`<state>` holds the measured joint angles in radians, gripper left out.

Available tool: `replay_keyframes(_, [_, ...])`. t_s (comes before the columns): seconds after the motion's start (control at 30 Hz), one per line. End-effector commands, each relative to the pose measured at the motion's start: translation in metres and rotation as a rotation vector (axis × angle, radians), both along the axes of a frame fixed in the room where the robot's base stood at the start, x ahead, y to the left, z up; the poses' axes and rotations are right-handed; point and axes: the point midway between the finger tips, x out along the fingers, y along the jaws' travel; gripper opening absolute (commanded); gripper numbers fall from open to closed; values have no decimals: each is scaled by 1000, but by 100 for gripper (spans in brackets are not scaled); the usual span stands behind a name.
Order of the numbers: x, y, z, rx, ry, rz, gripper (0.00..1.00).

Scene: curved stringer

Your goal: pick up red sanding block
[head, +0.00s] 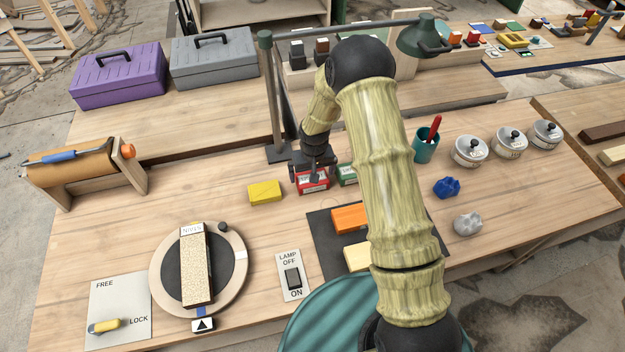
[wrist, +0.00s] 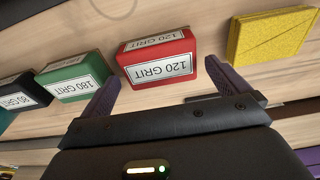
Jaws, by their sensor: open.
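The red sanding block (head: 314,184) lies on the wooden bench near its middle, under my gripper (head: 312,172). In the wrist view the red block (wrist: 158,58) carries white labels reading "120 GRIT". My gripper (wrist: 161,74) is open there, its two purple fingers spread wide with nothing held. The block appears between the lines of the fingers, mostly beyond the tips. I cannot tell the height gap between fingertips and block. In the head view my gripper hides part of the block's top.
A yellow block (head: 265,191) lies on the other side with a gap. A lamp post (head: 272,100) rises behind. A dark mat (head: 322,233) with an orange block (head: 349,217) lies in front.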

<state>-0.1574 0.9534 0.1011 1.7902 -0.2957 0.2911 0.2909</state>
Motion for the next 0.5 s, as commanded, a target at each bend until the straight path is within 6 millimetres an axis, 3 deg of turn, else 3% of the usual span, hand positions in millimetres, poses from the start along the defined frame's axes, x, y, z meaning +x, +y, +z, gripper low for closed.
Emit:
replay_keyframes(0.3, [4,1,-35,0,1,1,100])
replay_keyframes(0.5, [5,1,-38,0,0,1,100])
